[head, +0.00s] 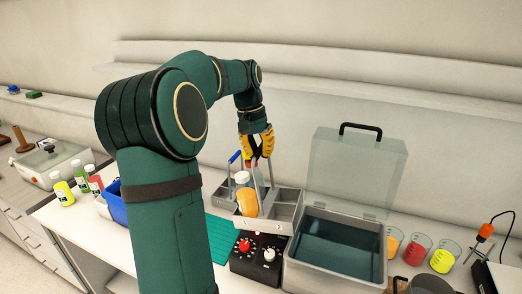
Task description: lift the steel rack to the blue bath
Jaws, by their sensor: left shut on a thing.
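The steel rack (286,212) is a grey carrier with open compartments, standing behind the control box. An orange bottle with a white cap (246,199) stands upright in it. A blue bar (234,157) rises at its left side. My left gripper (258,157), yellow and black, points down over the rack, shut on its upright handle part; the fingers partly hide the grip. I cannot tell whether the rack is clear of the surface. The bath (291,270) is a grey box with dark blue liquid, just right of the rack, its clear lid (357,170) raised.
A black control box (256,262) with red and white knobs stands in front of the rack. A teal mat (222,240) lies left of it. Beakers of orange, red (417,250) and yellow liquid stand right of the bath. Capped bottles (63,193) and a blue bin (115,207) are left.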

